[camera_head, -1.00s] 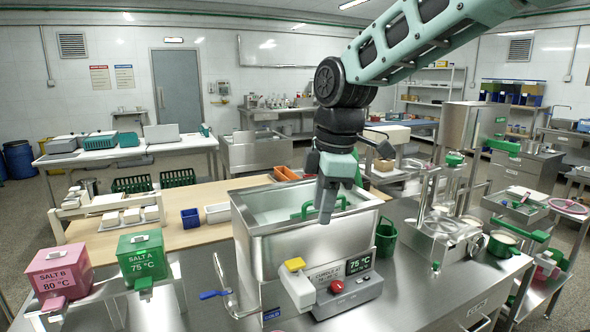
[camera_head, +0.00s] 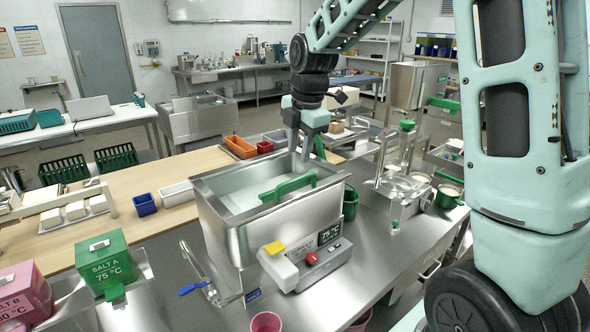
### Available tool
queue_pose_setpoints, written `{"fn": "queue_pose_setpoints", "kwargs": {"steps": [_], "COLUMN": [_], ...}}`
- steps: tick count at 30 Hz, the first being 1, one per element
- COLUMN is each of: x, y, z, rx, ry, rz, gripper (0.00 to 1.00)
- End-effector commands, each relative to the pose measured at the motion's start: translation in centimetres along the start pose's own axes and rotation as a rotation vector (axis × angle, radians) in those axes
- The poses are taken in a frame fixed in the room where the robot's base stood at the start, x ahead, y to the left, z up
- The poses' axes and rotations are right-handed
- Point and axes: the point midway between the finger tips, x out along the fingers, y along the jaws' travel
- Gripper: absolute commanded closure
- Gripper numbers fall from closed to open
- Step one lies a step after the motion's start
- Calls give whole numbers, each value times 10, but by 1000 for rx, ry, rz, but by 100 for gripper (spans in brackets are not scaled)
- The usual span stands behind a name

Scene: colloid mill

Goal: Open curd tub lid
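The steel curd tub (camera_head: 228,222) stands on the steel bench in the middle of the view. A green bar handle (camera_head: 288,187) crosses its top over a pale surface. I cannot tell whether this surface is the lid or the tub's contents. My gripper (camera_head: 300,158) points down over the back part of the tub, just behind and above the green handle. It appears apart from the handle. Nothing shows held in it, but the gap between its fingers is not clear.
A control box (camera_head: 312,262) with a red button and display sits at the tub's front. A blue-handled lever (camera_head: 194,287) is at its left. The green salt box (camera_head: 103,263) stands at left. A steel press (camera_head: 400,165) stands to the right. The wooden bench top behind-left is partly clear.

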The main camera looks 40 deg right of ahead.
Motion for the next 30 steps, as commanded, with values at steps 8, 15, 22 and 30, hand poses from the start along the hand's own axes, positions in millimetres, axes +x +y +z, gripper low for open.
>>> {"fn": "queue_pose_setpoints", "kwargs": {"steps": [8,15,22,30], "x": [53,77,80,80], "y": [-1,0,0,0], "z": [0,0,0,0], "rx": [-1,-1,0,0], "ry": [1,0,-1,-1], "rz": [-5,-2,1,0], "gripper": [66,66,66,100]}}
